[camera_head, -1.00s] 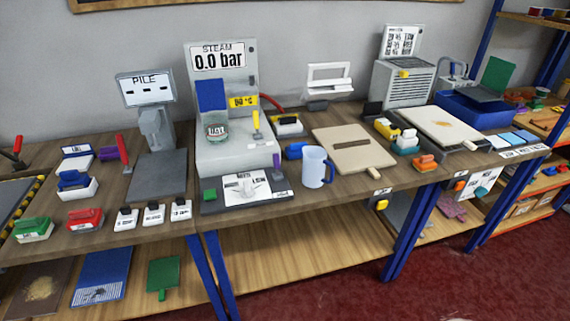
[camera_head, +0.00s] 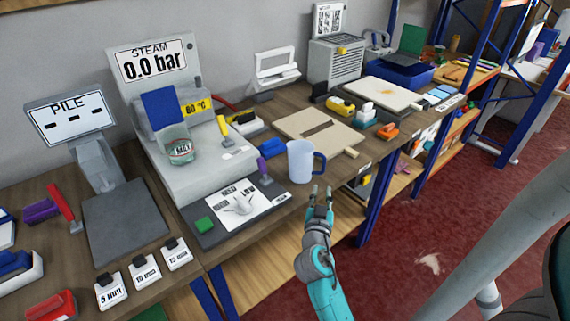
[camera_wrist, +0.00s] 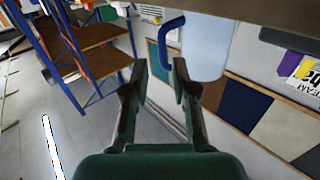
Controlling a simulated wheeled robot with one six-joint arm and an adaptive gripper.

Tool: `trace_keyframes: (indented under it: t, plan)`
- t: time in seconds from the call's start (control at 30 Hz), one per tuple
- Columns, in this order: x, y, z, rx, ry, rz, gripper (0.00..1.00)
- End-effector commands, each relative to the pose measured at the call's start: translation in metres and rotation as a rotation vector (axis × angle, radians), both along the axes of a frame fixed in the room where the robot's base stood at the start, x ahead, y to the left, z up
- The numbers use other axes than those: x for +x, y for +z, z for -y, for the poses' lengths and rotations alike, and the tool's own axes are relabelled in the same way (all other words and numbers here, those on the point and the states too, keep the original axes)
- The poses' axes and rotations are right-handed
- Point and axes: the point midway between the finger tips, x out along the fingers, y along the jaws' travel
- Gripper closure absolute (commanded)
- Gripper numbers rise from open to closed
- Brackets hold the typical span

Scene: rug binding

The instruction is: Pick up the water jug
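The water jug (camera_head: 300,161) is a pale, translucent blue mug-shaped vessel with a dark blue handle on its right side. It stands upright near the front edge of the bench. My gripper (camera_head: 321,190) is just in front of and below the jug in the head view, with its fingertips apart. In the wrist view the jug (camera_wrist: 208,45) shows at the upper right, with its blue handle (camera_wrist: 171,28) beyond the fingers. My gripper (camera_wrist: 160,70) is open there, with nothing between its fingers. I see no contact with the jug.
A beige board (camera_head: 300,126) lies behind. Red floor (camera_head: 420,240) is open in front of the bench.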

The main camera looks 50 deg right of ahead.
Motion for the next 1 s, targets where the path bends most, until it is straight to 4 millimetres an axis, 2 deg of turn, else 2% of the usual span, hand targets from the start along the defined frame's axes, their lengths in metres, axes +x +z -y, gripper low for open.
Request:
trace_keyframes:
  t: [0.3,0.57,0.9,1.0]
  plan:
    - [0.019,0.002,0.039,-0.001,-0.009,0.005,0.73]
    - [0.028,0.002,0.054,-0.001,-0.006,0.004,0.73]
    - [0.049,0.007,0.089,0.000,-0.007,0.003,0.73]
    - [0.052,0.007,0.095,0.000,-0.006,0.003,0.73]
